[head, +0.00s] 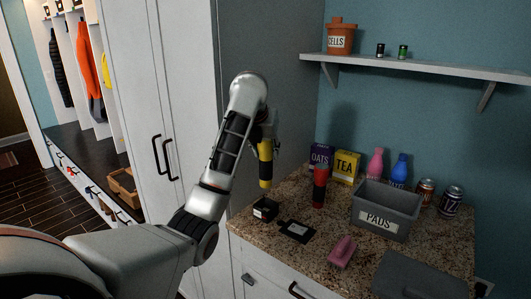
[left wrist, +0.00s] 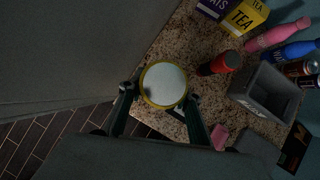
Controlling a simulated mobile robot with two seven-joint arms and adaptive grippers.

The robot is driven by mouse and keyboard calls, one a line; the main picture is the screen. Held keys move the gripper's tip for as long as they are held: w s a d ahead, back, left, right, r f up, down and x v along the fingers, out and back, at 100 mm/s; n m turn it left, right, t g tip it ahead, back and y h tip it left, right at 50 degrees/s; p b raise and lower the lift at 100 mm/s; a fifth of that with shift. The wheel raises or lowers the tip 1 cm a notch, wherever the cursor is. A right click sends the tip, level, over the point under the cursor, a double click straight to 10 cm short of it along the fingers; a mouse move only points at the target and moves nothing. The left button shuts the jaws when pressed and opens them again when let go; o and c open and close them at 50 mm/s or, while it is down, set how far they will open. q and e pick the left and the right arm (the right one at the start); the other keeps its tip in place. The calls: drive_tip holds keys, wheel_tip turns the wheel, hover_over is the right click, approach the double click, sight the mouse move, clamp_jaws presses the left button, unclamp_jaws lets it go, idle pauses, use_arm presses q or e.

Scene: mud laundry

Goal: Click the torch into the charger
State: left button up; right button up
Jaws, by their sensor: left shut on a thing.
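My left gripper (head: 264,140) is shut on a yellow and black torch (head: 265,169). The torch hangs upright above the counter's left end. In the left wrist view the torch (left wrist: 164,84) shows end-on as a pale disc with a yellow rim, between the two fingers. A small black open-topped box (head: 265,208), which looks like the charger, sits on the counter below the torch; a gap shows between them. In the left wrist view the box is hidden. My right gripper is not in view.
A red and black cylinder (head: 319,188) stands right of the torch. A flat black plate with a pale label (head: 297,231), a pink object (head: 342,251) and a grey PADS bin (head: 402,208) lie on the granite counter. OATS (head: 320,158) and TEA (head: 346,167) boxes stand behind. A tall cabinet (head: 185,90) rises left.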

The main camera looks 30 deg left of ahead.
sight(266, 178)
use_arm(q)
drive_tip(key=shift+s+f, duration=0.1)
drive_tip(key=shift+f, duration=4.85)
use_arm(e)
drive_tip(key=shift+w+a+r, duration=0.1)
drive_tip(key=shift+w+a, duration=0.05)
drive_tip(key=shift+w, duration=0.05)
